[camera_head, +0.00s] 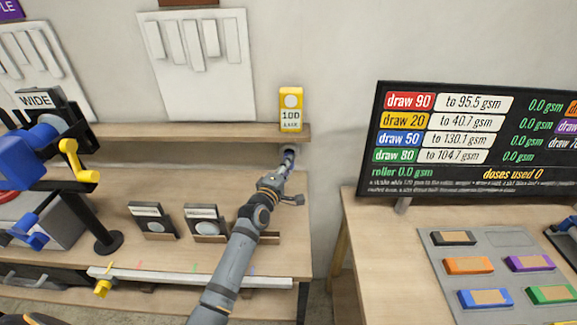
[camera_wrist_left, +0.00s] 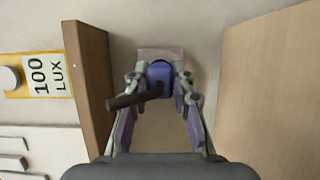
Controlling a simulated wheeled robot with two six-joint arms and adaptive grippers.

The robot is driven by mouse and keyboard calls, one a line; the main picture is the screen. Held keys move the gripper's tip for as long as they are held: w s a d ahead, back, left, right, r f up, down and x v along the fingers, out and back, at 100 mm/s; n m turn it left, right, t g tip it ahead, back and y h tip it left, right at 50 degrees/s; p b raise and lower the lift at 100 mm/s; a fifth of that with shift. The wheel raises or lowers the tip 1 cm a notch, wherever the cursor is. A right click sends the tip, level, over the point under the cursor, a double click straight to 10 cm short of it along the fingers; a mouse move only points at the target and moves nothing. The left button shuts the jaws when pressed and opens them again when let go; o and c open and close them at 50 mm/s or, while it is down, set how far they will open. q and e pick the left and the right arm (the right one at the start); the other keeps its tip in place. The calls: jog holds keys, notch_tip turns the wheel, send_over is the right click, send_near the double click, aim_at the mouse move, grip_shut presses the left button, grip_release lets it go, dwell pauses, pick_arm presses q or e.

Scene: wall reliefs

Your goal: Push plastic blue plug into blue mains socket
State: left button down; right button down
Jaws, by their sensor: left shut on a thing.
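My left gripper (camera_head: 285,168) reaches to the wall just under the shelf end. In the left wrist view, its fingers (camera_wrist_left: 160,95) are shut on the blue plug (camera_wrist_left: 160,72). A pale grey socket plate (camera_wrist_left: 147,54) shows on the wall directly behind the plug. The plug covers most of the plate, so I cannot tell the socket's colour or how deep the plug sits. My right gripper is not in view.
A wooden shelf (camera_head: 200,131) with a yellow lux box (camera_head: 291,110) runs just above the gripper. The workbench (camera_head: 180,188) below holds small black-framed panels (camera_head: 205,222). A second table (camera_head: 370,245) with a screen (camera_head: 470,140) and coloured blocks stands at right.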

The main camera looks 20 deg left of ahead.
pick_arm(q)
jog(key=shift+w+a+b, duration=0.15)
jog(key=shift+w+b, duration=0.05)
jog(key=shift+w, duration=0.3)
jog(key=shift+w+a+b, duration=0.15)
jog(key=shift+w+b, duration=0.05)
jog(key=shift+w, duration=0.3)
jog(key=shift+w+a, duration=0.1)
jog(key=shift+w, duration=0.2)
jog(key=c, duration=1.1)
grip_release()
jog(key=shift+o, duration=0.2)
jog(key=shift+s+f, duration=0.1)
jog(key=shift+s, duration=0.2)
jog(key=s, duration=0.3)
jog(key=s+a, duration=0.1)
jog(key=s, duration=0.7)
jog(key=shift+s+a, duration=0.15)
